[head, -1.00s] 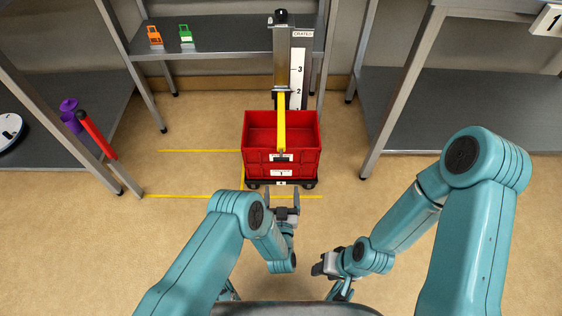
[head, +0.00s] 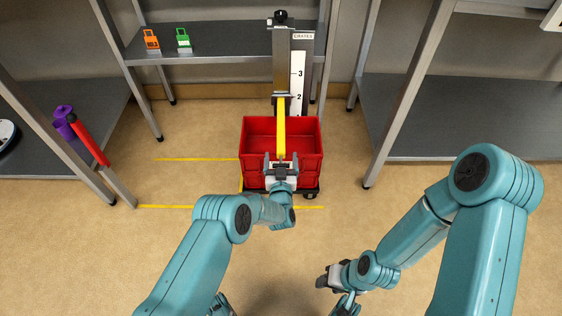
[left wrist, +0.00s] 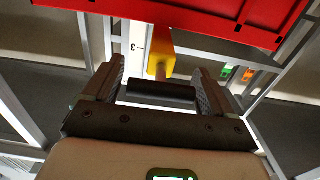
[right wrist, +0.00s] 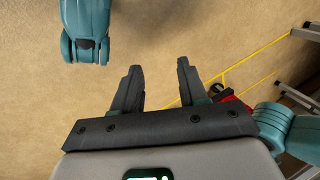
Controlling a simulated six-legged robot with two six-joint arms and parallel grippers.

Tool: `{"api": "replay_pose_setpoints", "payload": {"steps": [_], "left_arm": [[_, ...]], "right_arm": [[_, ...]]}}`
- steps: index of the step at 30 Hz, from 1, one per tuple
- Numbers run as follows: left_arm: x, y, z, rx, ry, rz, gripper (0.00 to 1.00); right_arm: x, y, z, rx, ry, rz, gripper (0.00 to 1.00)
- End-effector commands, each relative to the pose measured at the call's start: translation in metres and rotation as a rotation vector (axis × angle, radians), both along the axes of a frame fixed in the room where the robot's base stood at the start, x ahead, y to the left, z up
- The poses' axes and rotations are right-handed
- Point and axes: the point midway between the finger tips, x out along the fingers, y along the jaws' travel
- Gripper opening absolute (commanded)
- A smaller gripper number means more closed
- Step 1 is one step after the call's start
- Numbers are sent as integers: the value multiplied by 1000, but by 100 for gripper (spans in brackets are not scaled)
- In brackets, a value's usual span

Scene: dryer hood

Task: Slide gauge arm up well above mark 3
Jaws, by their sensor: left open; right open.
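The yellow gauge arm (head: 281,132) reaches from the grey post (head: 281,62) out over the red crate (head: 250,135). Its slider meets the post near mark 2 of the white scale (head: 298,84), below mark 3. In the left wrist view, the arm's yellow end (left wrist: 160,50) carries a dark crosswise handle (left wrist: 160,92). My left gripper (head: 281,158) is open at the crate's front, its fingers on either side of the handle. Whether they touch it, I cannot tell. My right gripper (head: 330,276) is open and empty, low over the floor; its fingers show in the right wrist view (right wrist: 157,70).
The crate stands on a dark wheeled base (head: 311,195). An orange tag-like item (head: 151,39) and a green one (head: 184,40) stand on the back shelf (head: 220,40). Shelf units flank both sides. The floor (head: 185,180) with yellow lines is clear at left.

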Motion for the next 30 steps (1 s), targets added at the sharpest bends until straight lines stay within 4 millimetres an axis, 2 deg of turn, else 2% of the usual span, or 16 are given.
{"api": "replay_pose_setpoints", "payload": {"steps": [4, 11, 16, 20, 30], "left_arm": [[0, 0, 0, 0, 0, 0, 85], [0, 0, 0, 0, 0, 0, 10], [0, 0, 6, -1, -1, 1, 9], [0, 0, 27, 0, -1, 0, 9], [0, 0, 119, -1, -3, 1, 9]], "right_arm": [[0, 0, 0, 0, 0, 0, 43], [0, 0, 0, 0, 0, 0, 43], [-1, 0, 5, 0, 1, 3, 43], [-3, 2, 18, 2, 5, 10, 43], [-13, 12, 71, 9, 22, 49, 43]]}}
